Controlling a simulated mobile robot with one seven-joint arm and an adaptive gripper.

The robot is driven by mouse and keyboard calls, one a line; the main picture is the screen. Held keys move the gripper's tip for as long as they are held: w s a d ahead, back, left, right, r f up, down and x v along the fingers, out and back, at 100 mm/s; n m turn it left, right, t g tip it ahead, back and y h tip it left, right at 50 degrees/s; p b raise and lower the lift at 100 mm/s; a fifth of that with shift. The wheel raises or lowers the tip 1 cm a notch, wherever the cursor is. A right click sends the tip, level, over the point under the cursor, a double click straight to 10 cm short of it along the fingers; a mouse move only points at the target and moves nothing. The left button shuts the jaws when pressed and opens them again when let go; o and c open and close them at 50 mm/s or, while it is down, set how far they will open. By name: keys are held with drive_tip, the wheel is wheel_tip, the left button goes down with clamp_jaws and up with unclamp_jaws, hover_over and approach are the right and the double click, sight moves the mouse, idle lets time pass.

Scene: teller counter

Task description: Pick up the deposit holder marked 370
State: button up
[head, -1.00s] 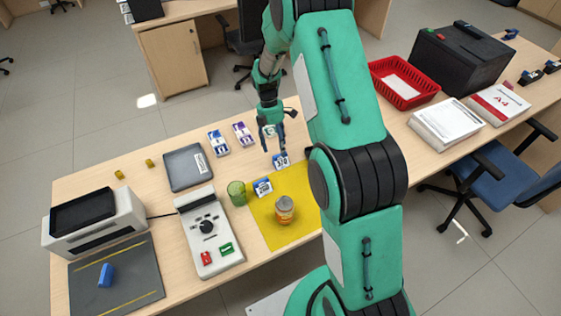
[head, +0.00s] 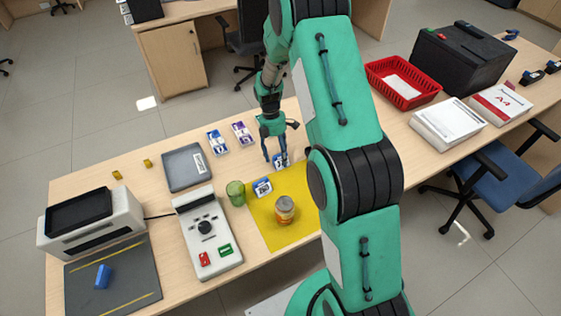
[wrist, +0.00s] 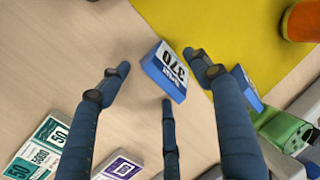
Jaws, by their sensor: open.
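The blue deposit holder marked 370 (wrist: 165,72) stands on the wood counter beside the yellow mat's edge. Its white label reads upside down in the wrist view. In the head view the holder (head: 281,160) is partly covered by my fingers. My gripper (head: 276,157) is open and low over it. In the wrist view my gripper (wrist: 160,68) has its fingers spread around the holder, with visible gaps and no clear contact. A second blue holder (head: 262,187) stands on the mat's edge; in the wrist view it (wrist: 247,88) is partly hidden by the right finger.
Banded note stacks (head: 217,142) lie to the left of my gripper. A grey tray (head: 186,168) is further left.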

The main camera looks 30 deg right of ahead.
sight(279, 154)
idle(0.3)
drive_tip(key=c, duration=1.3)
drive_tip(key=shift+r, duration=0.15)
drive_tip(key=shift+r+p, duration=0.35)
drive_tip(key=shift+r, duration=0.25)
wheel_tip(279, 154, up, 2)
drive_tip(key=shift+r+p, duration=0.1)
drive_tip(key=shift+p, duration=0.35)
drive_tip(key=s+a+p, duration=0.1)
drive_tip(key=s, duration=0.3)
drive_tip(key=s+a+r+p, duration=0.1)
drive_tip(key=s, duration=0.9)
drive_tip(key=shift+s+a+r+p, duration=0.15)
drive_tip(key=shift+a+p, duration=0.25)
drive_tip(key=shift+s+a, duration=0.15)
drive_tip(key=shift+s, duration=0.55)
drive_tip(key=shift+c, duration=0.5)
